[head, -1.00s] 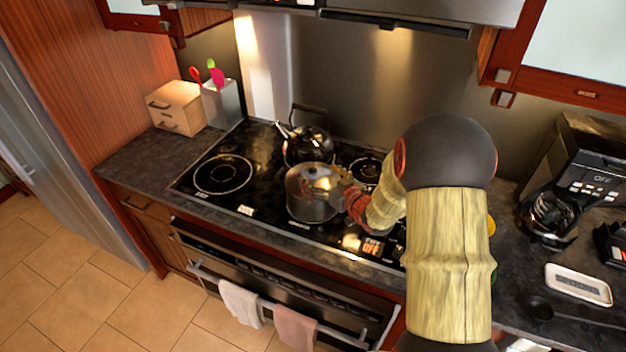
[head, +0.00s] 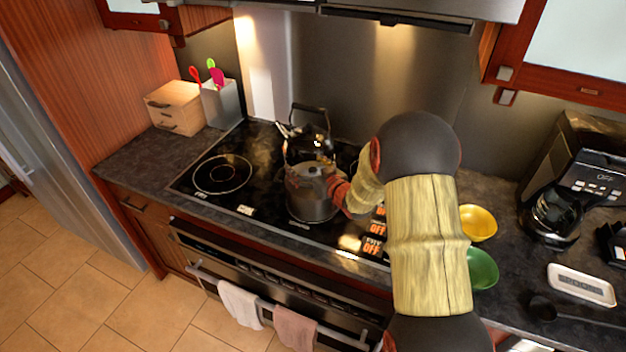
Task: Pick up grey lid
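A grey pot (head: 312,207) stands on the front middle burner of the black stove. The grey lid (head: 304,173) is at the top of the pot, with a small dark knob near its middle. Whether the lid rests fully on the rim is too small to tell. My gripper (head: 324,177) is at the right side of the lid, close to the knob, reaching in from the right. Its fingers are small, dark and blurred against the lid, so their opening and any contact do not show.
A dark kettle (head: 307,145) stands just behind the pot. A yellow bowl (head: 478,222) and a green bowl (head: 482,268) sit on the counter right of my arm. A coffee maker (head: 560,200) is farther right. The stove's left burner (head: 222,174) is clear.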

